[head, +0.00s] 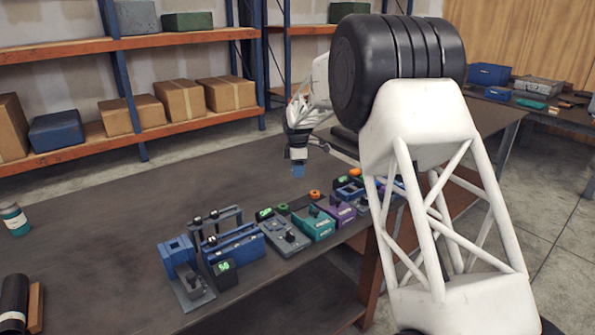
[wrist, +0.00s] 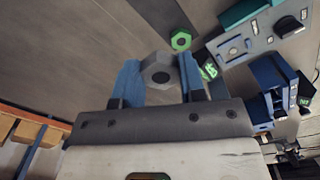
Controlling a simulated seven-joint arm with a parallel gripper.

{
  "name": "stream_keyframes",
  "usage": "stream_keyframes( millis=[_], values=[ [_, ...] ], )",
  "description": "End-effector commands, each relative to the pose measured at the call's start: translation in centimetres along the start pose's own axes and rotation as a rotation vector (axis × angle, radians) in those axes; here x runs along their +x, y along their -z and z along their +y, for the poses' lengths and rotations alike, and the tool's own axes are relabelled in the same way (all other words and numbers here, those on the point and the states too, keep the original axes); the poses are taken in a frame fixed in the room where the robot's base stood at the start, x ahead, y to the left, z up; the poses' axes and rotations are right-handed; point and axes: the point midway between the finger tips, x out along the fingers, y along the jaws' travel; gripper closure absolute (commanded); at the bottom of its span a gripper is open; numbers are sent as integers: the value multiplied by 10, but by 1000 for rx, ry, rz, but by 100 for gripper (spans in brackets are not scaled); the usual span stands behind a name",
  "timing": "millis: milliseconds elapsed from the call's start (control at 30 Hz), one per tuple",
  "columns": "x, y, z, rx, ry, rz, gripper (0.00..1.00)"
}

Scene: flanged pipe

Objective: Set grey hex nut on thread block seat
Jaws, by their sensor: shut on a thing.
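My gripper (wrist: 160,84) is shut on the grey hex nut (wrist: 160,66), which sits between the two blue fingers with its dark hole showing. In the head view my gripper (head: 298,170) hangs above the table, beyond the row of fixtures; the nut cannot be made out there. A grey plate (head: 284,242) with a dark knob stands in the row, and it also shows in the wrist view (wrist: 236,46), right of the nut and apart from it. I cannot tell for sure which piece is the thread block seat.
A green hex nut (wrist: 181,40) lies just beyond the held nut in the wrist view. Blue fixtures (head: 232,245), a teal block (head: 315,225) and a purple block (head: 341,213) crowd the table's near edge. The table (head: 130,220) left of them is mostly clear.

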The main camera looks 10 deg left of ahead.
Motion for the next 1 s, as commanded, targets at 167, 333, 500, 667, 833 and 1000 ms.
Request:
stream_keyframes(
  millis=[167, 333, 500, 667, 833, 1000],
  values=[
    [0, 0, 0, 0, 0, 0, 88],
    [4, 6, -7, -1, 0, 0, 88],
    [16, 24, -27, -2, 0, 0, 88],
    [34, 46, -57, -3, 2, 0, 88],
    [54, 69, -93, -3, 2, 0, 88],
    [68, 83, -120, -2, 2, 0, 88]
  ],
)
